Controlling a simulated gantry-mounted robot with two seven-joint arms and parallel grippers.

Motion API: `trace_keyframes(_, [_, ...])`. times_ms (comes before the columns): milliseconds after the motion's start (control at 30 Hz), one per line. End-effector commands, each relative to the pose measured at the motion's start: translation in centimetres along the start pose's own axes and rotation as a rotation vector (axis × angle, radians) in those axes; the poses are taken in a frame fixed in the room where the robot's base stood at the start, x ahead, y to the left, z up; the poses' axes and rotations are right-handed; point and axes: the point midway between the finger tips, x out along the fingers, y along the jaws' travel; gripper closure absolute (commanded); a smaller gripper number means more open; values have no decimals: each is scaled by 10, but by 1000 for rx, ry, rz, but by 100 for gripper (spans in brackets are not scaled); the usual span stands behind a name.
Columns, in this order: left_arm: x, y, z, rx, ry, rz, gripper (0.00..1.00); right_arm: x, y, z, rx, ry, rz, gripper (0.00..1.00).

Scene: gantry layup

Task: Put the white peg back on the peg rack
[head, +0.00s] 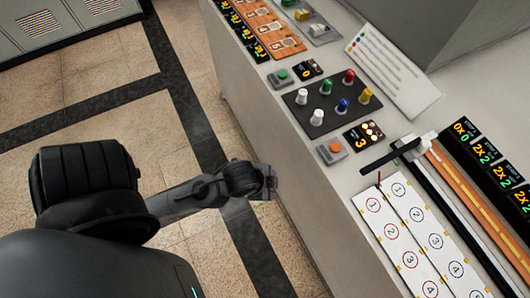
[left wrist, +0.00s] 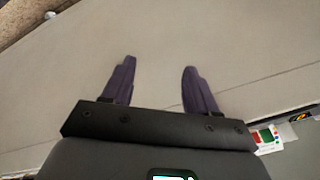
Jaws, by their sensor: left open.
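A dark plate that looks like the peg rack (head: 331,104) lies on the counter top, with several coloured pegs standing on it. Two pegs on it are white: one at the left corner (head: 301,97) and one at the front (head: 317,117). I cannot tell which white peg the task means. Green, red, blue and yellow pegs stand there too. My left gripper (head: 268,183) is in front of the counter's side, apart from the rack. In the left wrist view its fingers (left wrist: 154,80) are open and empty, before a plain grey-beige surface. My right gripper is not in view.
A numbered white board (head: 408,240) and rails lie to the right. A white sheet (head: 392,72) lies behind. Floor is open left of the counter.

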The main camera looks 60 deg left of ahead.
Motion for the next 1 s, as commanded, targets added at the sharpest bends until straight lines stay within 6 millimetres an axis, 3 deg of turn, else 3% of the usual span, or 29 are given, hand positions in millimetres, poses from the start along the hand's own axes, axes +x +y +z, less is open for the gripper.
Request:
trace_keyframes(100, [-1,17,7,-225,-47,51,42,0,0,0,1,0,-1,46])
trace_keyframes(300, [-2,30,12,-410,-94,83,42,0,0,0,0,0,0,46])
trace_keyframes(767, [-6,30,11,-435,-99,86,42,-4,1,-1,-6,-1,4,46])
trace_keyframes(1000, [-37,21,0,-434,-99,86,42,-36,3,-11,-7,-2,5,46])
